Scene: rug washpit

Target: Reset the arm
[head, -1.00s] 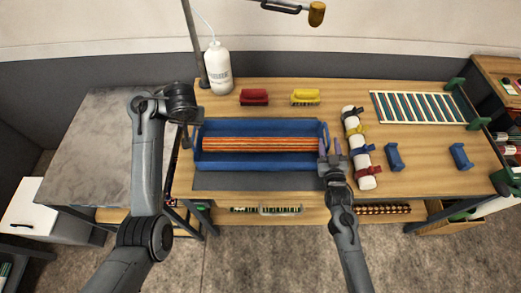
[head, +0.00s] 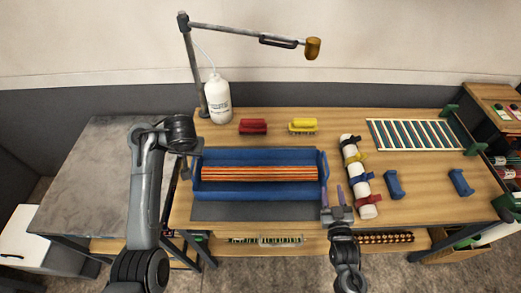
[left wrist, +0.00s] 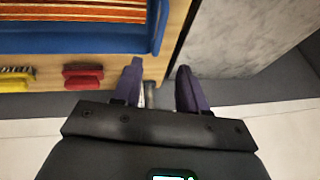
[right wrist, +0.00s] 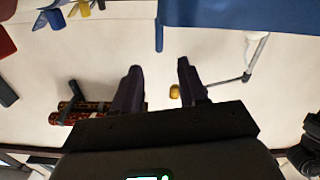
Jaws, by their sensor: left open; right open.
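My right gripper (head: 333,195) is open and empty near the front edge of the bench. It is just in front of the right end of the blue tray (head: 255,193), left of the white strapped roll (head: 361,185). Its two dark fingers (right wrist: 160,68) stand apart in the right wrist view, with nothing between them. My left arm stands over the left end of the tray, and its gripper is mostly hidden in the head view. In the left wrist view its fingers (left wrist: 158,75) are apart and hold nothing. An orange striped piece (head: 259,173) lies in the tray.
A red brush (head: 253,126), a yellow brush (head: 303,126) and a white bottle (head: 217,99) stand at the back. A jointed lamp-like arm (head: 245,33) rises there. Two blue blocks (head: 394,184) (head: 461,182) and a slatted rack (head: 415,134) are at right. A grey-topped table (head: 95,180) is at left.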

